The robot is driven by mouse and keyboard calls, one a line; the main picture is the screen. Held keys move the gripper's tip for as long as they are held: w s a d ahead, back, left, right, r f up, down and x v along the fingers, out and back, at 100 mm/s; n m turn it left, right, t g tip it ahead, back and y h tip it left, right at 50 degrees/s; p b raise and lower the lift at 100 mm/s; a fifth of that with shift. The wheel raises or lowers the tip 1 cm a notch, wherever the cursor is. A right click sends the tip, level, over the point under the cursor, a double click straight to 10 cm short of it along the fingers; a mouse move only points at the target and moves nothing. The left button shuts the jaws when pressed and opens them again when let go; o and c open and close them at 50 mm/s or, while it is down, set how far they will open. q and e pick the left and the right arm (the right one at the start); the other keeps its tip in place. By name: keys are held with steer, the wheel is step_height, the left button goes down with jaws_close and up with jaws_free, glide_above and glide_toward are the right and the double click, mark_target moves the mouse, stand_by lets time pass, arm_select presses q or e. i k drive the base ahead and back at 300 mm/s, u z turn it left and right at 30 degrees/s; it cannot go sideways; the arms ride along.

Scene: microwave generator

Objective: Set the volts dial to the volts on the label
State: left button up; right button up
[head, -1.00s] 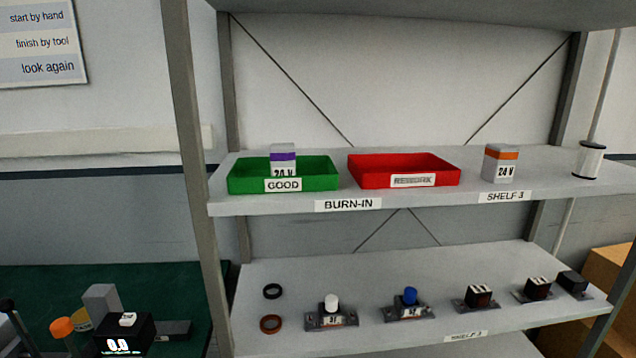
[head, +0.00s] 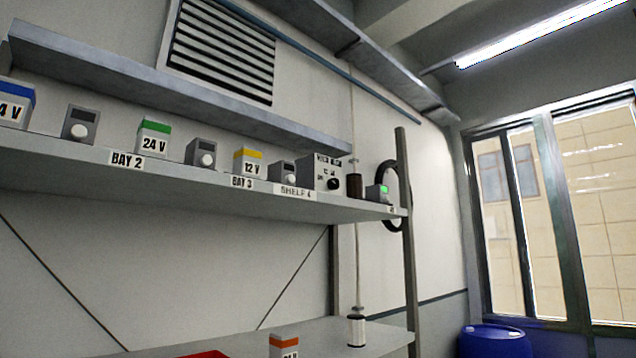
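A grey box with a black dial (head: 334,184) stands at the right end of the upper shelf. It has small print around the dial, too small to read surely, so I cannot tell its setting. Labelled blocks stand left of it: a yellow-topped block marked 12 V (head: 248,163), a green-topped block marked 24 V (head: 153,138), and a blue-topped block (head: 14,103) cut by the left edge, its label ending in 4 V. An orange-topped block (head: 284,344) shows low down, its label cut off. Neither gripper is in view.
Grey units with white knobs (head: 207,159) stand between the blocks. Shelf tags read BAY 2 (head: 126,159), BAY 3 and SHELF 4. A small device with a green display (head: 378,194) and a brown cylinder (head: 354,186) stand at the shelf's right end. A blue drum (head: 495,341) is below the window.

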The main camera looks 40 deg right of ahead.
mark_target(333, 184)
steer(key=z, duration=1.3)
